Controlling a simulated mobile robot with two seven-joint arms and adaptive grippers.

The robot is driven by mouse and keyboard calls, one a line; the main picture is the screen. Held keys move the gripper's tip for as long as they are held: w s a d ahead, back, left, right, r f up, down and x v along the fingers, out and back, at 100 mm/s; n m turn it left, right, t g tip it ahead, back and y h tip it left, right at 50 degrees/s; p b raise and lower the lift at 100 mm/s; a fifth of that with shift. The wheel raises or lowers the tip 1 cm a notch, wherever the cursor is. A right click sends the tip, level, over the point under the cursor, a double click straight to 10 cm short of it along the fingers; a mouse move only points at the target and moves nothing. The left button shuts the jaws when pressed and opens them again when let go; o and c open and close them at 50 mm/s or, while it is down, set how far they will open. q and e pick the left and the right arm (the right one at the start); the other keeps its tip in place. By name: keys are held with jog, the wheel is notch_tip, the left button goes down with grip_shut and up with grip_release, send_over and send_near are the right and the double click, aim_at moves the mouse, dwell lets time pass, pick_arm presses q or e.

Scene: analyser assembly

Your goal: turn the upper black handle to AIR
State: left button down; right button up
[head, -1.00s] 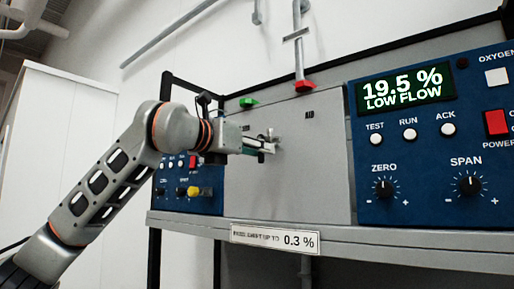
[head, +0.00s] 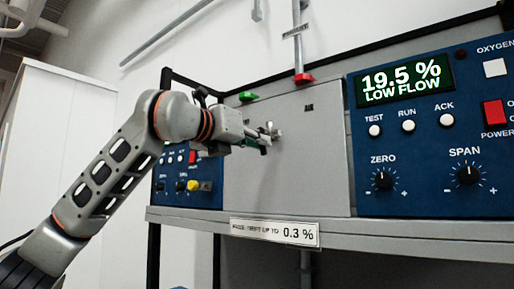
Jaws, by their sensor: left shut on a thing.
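My left gripper (head: 266,137) comes in from the left, in front of the grey panel (head: 318,165), and is shut at a small metal fitting (head: 273,130) on it. The upper black handle is hidden or too small to make out behind the fingers, so its exact angle cannot be read. The small labels (head: 308,107) on the panel are too small to read, and I cannot see which one says AIR. My right gripper is out of view.
A blue analyser unit (head: 465,225) to the right shows 19.5 % LOW FLOW. A smaller blue unit with a yellow knob (head: 193,185) stands behind my left arm. Green (head: 248,96) and red (head: 303,79) parts sit above the panel. A shelf edge (head: 380,228) runs below.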

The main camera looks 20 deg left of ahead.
pick_arm(q)
jog(key=n+b, duration=0.1)
jog(key=n, duration=0.3)
jog(key=d+r+n+b, duration=0.1)
jog(key=n, duration=0.4)
jog(key=s+d+r+n+b, duration=0.1)
jog(key=n, duration=0.3)
jog(key=shift+d+r+b, duration=0.1)
jog(key=shift+r+b, duration=0.05)
jog(key=shift+b, duration=0.15)
jog(key=shift+r+n, duration=0.3)
jog(key=shift+n, duration=1.1)
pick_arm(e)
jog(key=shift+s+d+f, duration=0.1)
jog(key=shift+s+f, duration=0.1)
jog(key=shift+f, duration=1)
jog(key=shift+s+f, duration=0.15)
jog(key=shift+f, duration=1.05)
pick_arm(q)
jog(key=c, duration=2.1)
grip_release()
jog(key=v, duration=1.2)
jog(key=shift+r, duration=0.1)
